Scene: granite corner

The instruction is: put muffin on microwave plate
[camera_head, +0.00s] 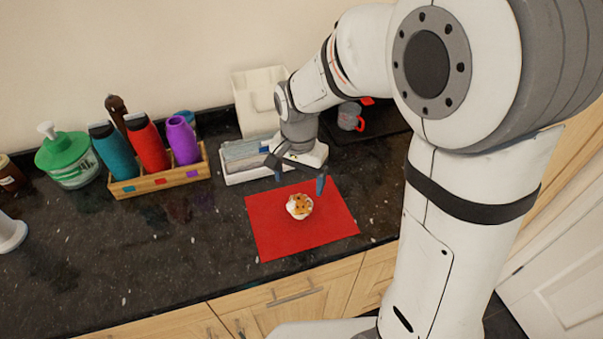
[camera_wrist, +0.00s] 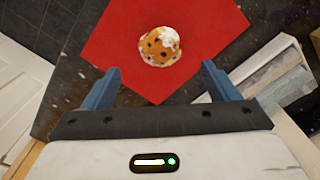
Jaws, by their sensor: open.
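The muffin (camera_head: 299,206) has a golden top with dark spots and some white on it. It sits on a red mat (camera_head: 272,240) on the counter, and it also shows in the wrist view (camera_wrist: 159,46). My gripper (camera_head: 300,182) is open and empty above the far part of the mat, with its blue fingertips apart. In the wrist view my gripper (camera_wrist: 160,82) points toward the muffin, which lies beyond the fingertips and roughly centred between them. I see no microwave and no microwave plate for certain in either view.
A wooden caddy (camera_head: 160,181) holds teal, red and purple bottles. A green-lidded tub (camera_head: 68,160) stands left of it. A white tray (camera_head: 240,160) lies behind the mat, near my gripper. A grey mug (camera_head: 349,116) stands at the back. The counter (camera_head: 130,255) left of the mat is clear.

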